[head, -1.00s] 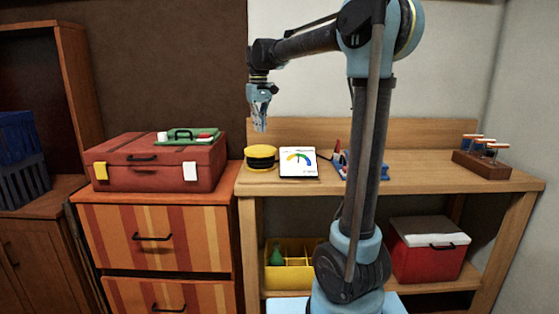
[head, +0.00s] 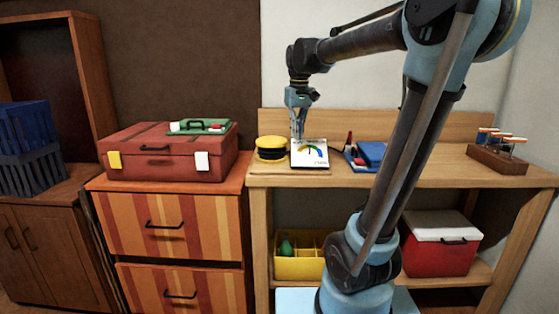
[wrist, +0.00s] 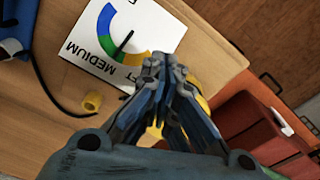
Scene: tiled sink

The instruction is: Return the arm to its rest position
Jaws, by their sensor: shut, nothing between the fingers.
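My gripper (head: 298,135) points down above the wooden workbench, just over the back left edge of a white card with a coloured dial (head: 310,154). It is shut with nothing in it. In the wrist view my gripper (wrist: 160,62) shows its fingers together, overlapping the edge of the dial card (wrist: 98,42). I cannot tell whether the fingertips touch the card. My arm reaches up from its base and bends over to the left.
A yellow and black round object (head: 270,149) sits left of the card, and a blue item (head: 370,154) lies right of it. A red toolbox (head: 165,160) stands on the striped drawers. A tube rack (head: 497,158) is at the bench's right. A small yellow piece (wrist: 92,101) lies near the card.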

